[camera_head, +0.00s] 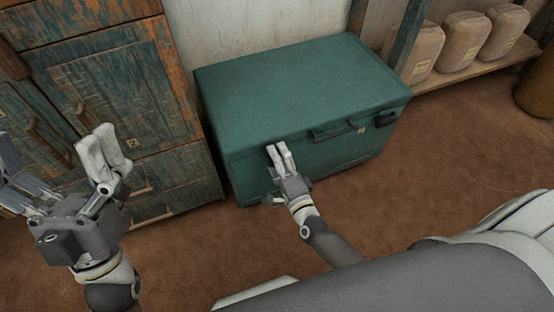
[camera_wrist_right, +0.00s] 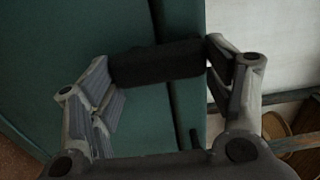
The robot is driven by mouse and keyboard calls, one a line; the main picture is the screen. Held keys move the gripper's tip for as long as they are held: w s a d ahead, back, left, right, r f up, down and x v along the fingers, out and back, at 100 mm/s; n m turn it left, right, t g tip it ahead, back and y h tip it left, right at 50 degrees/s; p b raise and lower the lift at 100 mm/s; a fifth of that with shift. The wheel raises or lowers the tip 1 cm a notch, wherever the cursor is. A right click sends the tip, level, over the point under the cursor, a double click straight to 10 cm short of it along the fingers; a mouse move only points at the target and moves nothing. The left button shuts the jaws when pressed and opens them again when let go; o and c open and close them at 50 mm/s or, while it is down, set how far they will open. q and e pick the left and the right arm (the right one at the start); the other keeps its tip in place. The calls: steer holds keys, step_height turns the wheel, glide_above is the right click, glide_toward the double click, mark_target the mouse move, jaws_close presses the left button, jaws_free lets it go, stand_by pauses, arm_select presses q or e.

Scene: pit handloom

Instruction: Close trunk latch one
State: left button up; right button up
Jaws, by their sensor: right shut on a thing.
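A green trunk (camera_head: 290,95) stands against the wall with its lid down. My right gripper (camera_head: 278,152) is at the left end of its front face, just under the lid edge. In the right wrist view, a dark latch (camera_wrist_right: 158,62) spans between the two fingers of this gripper, which is shut on it. The gripper hides this latch in the head view, and I cannot tell whether it is fastened. A second dark latch (camera_head: 386,119) shows at the right of the trunk front. My left gripper (camera_head: 62,165) is open and empty, away from the trunk.
A worn wooden cabinet (camera_head: 120,95) stands left of the trunk, behind my left gripper. A dark handle (camera_head: 338,131) is on the trunk front. Tan sacks (camera_head: 465,42) sit on a low shelf at the right. The brown floor (camera_head: 460,150) at the right is clear.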

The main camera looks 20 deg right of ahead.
stand_by(0.3)
steer(key=o, duration=1)
steer(key=shift+o, duration=0.2)
steer(key=s, duration=1.2)
steer(key=shift+d, duration=0.25)
